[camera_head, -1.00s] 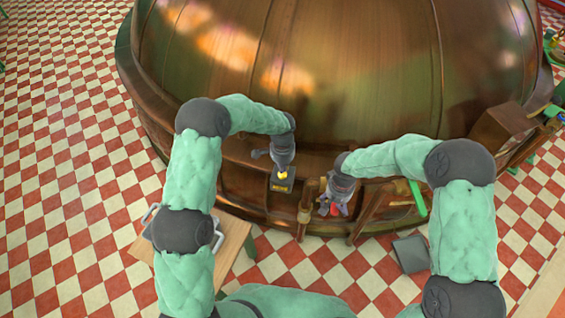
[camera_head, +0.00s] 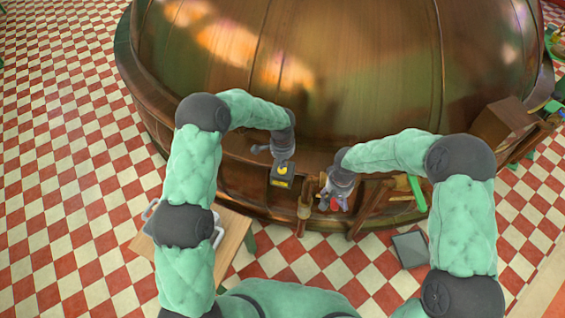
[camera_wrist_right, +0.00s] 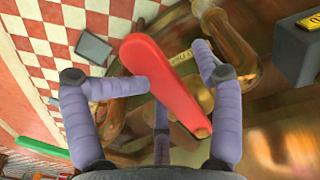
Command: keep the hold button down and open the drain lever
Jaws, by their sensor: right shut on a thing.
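The hold button (camera_head: 283,170) is a yellow knob on a dark box with a yellow label, low on the copper kettle's front. My left gripper (camera_head: 284,160) is right over the button. Its fingers are too small to read, and I cannot tell whether it touches or presses the button. The red drain lever (camera_wrist_right: 168,82) fills the middle of the right wrist view, between the fingers of my right gripper (camera_wrist_right: 180,82). That gripper is shut on the lever. In the head view the gripper covers most of the lever and only a bit of red (camera_head: 333,205) shows.
The large copper kettle (camera_head: 340,70) fills the back. A green handle (camera_head: 416,193) is right of my right gripper. A wooden table (camera_head: 233,245) stands at the left and a grey plate (camera_head: 409,248) at the right. Checkered floor lies around.

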